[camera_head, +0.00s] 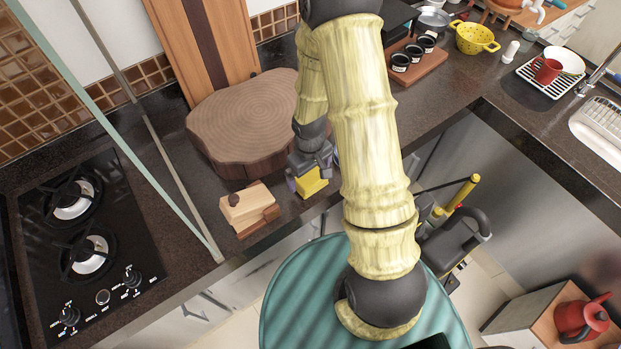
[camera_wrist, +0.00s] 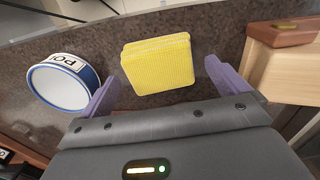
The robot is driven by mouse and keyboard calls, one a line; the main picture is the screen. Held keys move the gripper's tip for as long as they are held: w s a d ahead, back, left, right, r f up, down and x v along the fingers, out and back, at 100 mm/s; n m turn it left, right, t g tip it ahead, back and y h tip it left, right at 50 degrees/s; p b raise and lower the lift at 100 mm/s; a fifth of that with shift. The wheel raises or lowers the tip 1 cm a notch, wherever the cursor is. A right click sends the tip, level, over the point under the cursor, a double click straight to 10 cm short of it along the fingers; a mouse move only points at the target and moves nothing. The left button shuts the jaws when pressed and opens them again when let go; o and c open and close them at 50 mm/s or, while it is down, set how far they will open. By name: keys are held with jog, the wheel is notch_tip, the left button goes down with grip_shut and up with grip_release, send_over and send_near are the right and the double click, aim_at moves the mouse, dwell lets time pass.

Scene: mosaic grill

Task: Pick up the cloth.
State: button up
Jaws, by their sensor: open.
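The yellow cloth (camera_head: 312,183) lies folded on the dark counter near its front edge. In the wrist view the cloth (camera_wrist: 158,64) is a thick, textured yellow square between and just beyond my fingertips. My gripper (camera_head: 308,176) is over the counter at the cloth, with its purple fingers apart. In the wrist view my gripper (camera_wrist: 165,84) is open, one finger on each side of the cloth, with gaps between them. The gripper body hides part of the cloth in the head view.
A light wooden box (camera_head: 250,207) stands close on one side; it also shows in the wrist view (camera_wrist: 288,72). A white and blue round container (camera_wrist: 62,84) is on the other side. A thick round wood block (camera_head: 240,120) lies behind, and a stove (camera_head: 85,240) is left.

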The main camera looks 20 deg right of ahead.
aim_at(310, 177)
jog(key=shift+f, duration=1.55)
jog(key=c, duration=0.9)
